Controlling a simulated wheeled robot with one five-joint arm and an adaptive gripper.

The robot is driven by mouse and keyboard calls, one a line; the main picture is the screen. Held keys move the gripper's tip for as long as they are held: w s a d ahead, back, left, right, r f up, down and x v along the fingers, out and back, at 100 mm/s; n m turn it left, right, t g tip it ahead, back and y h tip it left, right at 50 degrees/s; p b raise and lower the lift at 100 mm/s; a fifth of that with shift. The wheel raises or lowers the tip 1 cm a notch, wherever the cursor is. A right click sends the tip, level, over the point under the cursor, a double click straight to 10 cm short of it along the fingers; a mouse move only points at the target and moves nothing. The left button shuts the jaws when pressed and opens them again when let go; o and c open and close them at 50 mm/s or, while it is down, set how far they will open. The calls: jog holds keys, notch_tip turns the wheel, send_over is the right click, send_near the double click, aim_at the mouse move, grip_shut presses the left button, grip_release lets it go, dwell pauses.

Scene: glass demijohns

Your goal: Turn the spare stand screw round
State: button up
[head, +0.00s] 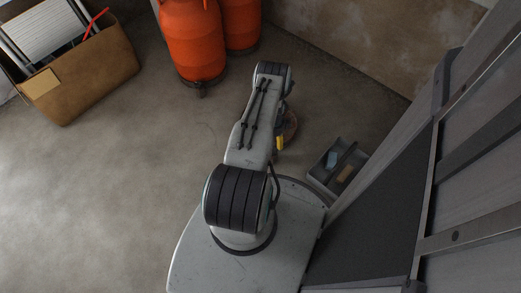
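I cannot make out the spare stand screw in the head view. My arm reaches up the middle of the picture and covers the floor under it. My gripper is not visible; the arm seems to hide it. A round brown thing (290,125) shows partly at the right edge of the arm, low down. A small yellow piece (279,143) shows just below it, also partly covered. I cannot tell what either one is.
Two large orange vessels (192,40) stand at the top, near the wall (370,35). A brown box (95,75) with a white ribbed thing and a red piece is at upper left. A grey tray (327,178) with small items is right of my arm. The left floor is clear.

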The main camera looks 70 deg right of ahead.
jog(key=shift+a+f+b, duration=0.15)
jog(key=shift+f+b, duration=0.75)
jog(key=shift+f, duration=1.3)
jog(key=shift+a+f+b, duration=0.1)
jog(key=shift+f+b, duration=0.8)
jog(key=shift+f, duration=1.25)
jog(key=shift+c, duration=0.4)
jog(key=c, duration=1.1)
